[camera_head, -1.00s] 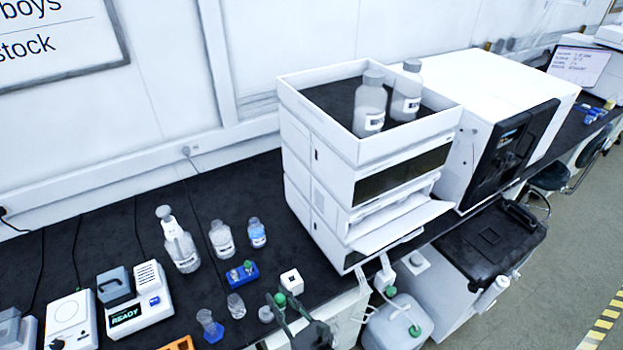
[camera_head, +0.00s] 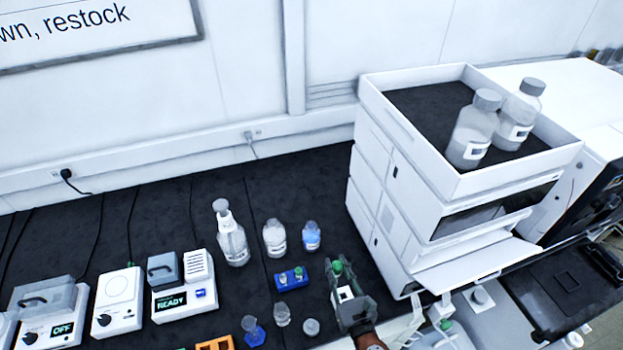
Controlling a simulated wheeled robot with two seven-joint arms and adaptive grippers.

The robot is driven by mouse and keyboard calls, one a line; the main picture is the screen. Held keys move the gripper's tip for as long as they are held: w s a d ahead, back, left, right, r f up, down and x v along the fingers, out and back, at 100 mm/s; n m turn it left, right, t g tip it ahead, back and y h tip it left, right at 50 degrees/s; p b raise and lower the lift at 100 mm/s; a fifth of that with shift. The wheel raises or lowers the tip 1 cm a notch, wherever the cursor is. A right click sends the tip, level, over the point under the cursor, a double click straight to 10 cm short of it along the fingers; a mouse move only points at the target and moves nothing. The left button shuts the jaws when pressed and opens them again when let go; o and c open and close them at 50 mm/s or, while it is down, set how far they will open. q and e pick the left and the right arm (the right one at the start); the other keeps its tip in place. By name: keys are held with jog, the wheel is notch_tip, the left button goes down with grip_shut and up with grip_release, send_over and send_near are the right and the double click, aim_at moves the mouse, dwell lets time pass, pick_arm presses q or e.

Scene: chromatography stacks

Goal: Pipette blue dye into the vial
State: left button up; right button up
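My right gripper (camera_head: 340,272) reaches in from the bottom, over the bench right of a small blue rack. A green bulb (camera_head: 337,267) sits between its fingertips, seemingly the top of a pipette; the shaft is hidden. A white block (camera_head: 345,293) shows between the fingers, below the bulb. A small bottle of blue liquid (camera_head: 311,236) stands behind the rack. The blue rack (camera_head: 292,281) holds small vials, one with a green top; their contents are too small to tell. My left gripper is not in view.
A wash bottle (camera_head: 231,236) and a clear bottle (camera_head: 275,238) stand left of the blue liquid. Glassware (camera_head: 282,316) is in front of the rack. A white instrument stack (camera_head: 400,220) rises to the right. Bench devices (camera_head: 183,290) fill the left.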

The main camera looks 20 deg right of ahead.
pick_arm(q)
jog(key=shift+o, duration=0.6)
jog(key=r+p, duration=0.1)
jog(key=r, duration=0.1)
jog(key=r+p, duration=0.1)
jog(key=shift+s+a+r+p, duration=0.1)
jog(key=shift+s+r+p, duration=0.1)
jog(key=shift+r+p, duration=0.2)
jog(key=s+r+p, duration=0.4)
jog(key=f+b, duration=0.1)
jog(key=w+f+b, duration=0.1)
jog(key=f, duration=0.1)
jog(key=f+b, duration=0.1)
jog(key=b, duration=0.1)
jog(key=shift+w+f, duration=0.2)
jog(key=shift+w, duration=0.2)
pick_arm(e)
jog(key=w+r, duration=0.2)
jog(key=w, duration=0.9)
jog(key=w+a+r, duration=0.1)
jog(key=w+r, duration=0.2)
jog(key=w, duration=0.9)
jog(key=shift+w+h, duration=0.25)
jog(key=shift+h, duration=0.15)
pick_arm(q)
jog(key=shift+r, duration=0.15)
pick_arm(e)
jog(key=shift+a, duration=0.1)
